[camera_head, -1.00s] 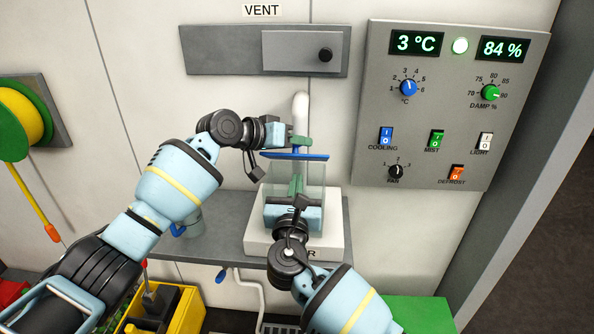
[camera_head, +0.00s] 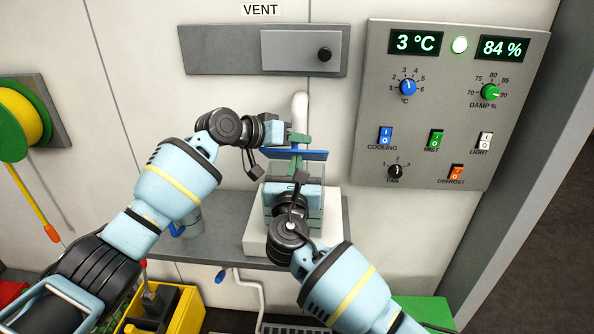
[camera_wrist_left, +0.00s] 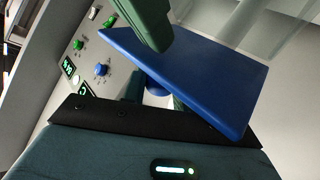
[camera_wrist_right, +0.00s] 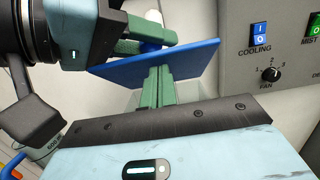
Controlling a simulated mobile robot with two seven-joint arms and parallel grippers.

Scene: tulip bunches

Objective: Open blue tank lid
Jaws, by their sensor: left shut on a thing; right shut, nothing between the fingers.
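The blue lid (camera_head: 310,154) is a flat plate held above the clear tank (camera_head: 315,215); it also shows in the left wrist view (camera_wrist_left: 190,80) and the right wrist view (camera_wrist_right: 190,60). My left gripper (camera_head: 296,139) is shut on the lid from its upper side, likely at a knob its fingers hide. My right gripper (camera_head: 297,165) is shut and empty in front of the tank, its green fingers (camera_wrist_right: 155,90) pointing up toward the lid's near edge. I cannot tell whether they touch it. My right arm hides much of the tank.
The tank stands on a white base (camera_head: 258,236) on a grey shelf (camera_head: 225,220). A white pipe (camera_head: 300,105) rises behind it. A control panel (camera_head: 455,100) is on the wall to the right, and a yellow crate (camera_head: 185,312) is below left.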

